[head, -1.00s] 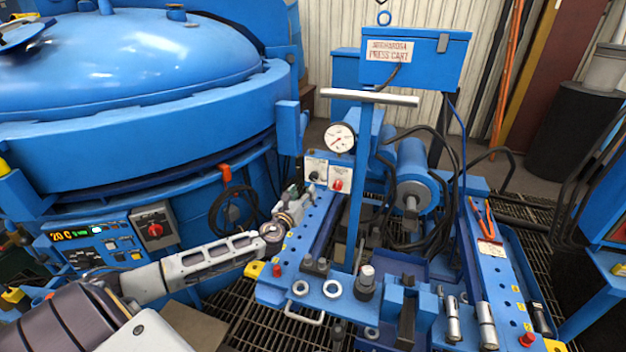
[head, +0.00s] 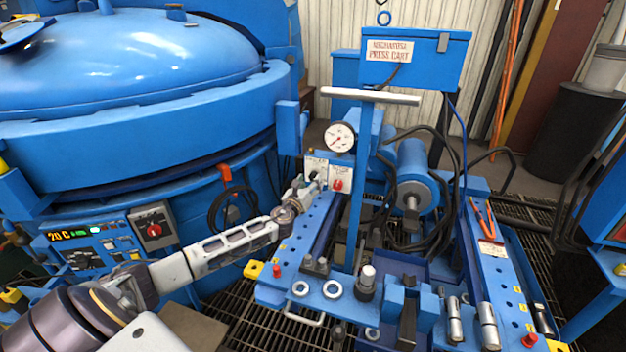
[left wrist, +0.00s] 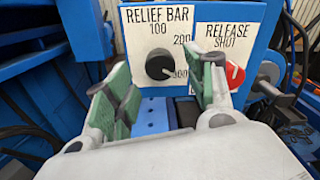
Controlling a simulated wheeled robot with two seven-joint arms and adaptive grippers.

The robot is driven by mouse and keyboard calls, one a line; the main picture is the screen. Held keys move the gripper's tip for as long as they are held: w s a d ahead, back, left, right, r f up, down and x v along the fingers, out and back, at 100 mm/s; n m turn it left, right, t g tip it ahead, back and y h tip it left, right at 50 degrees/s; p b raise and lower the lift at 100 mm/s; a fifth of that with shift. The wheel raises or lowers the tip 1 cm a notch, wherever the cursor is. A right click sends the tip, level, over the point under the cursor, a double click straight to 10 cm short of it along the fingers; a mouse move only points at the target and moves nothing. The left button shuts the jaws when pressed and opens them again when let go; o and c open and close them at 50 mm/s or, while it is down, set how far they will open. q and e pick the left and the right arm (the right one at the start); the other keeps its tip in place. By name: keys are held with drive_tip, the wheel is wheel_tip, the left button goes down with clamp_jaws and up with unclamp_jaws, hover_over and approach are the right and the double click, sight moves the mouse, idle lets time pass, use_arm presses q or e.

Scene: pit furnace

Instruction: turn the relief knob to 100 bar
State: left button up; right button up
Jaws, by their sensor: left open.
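The relief knob (left wrist: 160,66) is a round black knob on a white plate (left wrist: 145,28) marked RELIEF BAR, with 100 at the top, 200 at the right and 300 at the lower right. Its light pointer mark seems to face the lower right, toward 300. My left gripper (left wrist: 158,88) is open, with green-padded fingers to the left and right below the knob, apart from it and empty. In the head view my left gripper (head: 304,189) is in front of the plate and partly hides it. My right gripper is not in view.
The red release knob (left wrist: 235,75) on its RELEASE SHUT plate is close beside my right-hand finger in the wrist view. A pressure gauge (head: 339,137) is above the plates. The cart's upright post and handle (head: 368,97) stand to the right. The blue furnace (head: 130,150) is at left.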

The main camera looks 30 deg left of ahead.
sight(313, 178)
use_arm(q)
drive_tip(key=shift+w+a, duration=0.2)
drive_tip(key=shift+w, duration=0.65)
drive_tip(key=shift+w+a, duration=0.15)
drive_tip(key=shift+w, duration=0.65)
drive_tip(key=shift+w+b, duration=0.2)
drive_tip(key=shift+b, duration=0.1)
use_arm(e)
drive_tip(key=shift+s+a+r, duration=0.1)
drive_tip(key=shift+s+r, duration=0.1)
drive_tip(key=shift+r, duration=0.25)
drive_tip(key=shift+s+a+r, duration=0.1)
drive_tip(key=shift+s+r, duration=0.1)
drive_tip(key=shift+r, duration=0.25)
use_arm(q)
drive_tip(key=shift+c, duration=0.3)
drive_tip(key=c, duration=1)
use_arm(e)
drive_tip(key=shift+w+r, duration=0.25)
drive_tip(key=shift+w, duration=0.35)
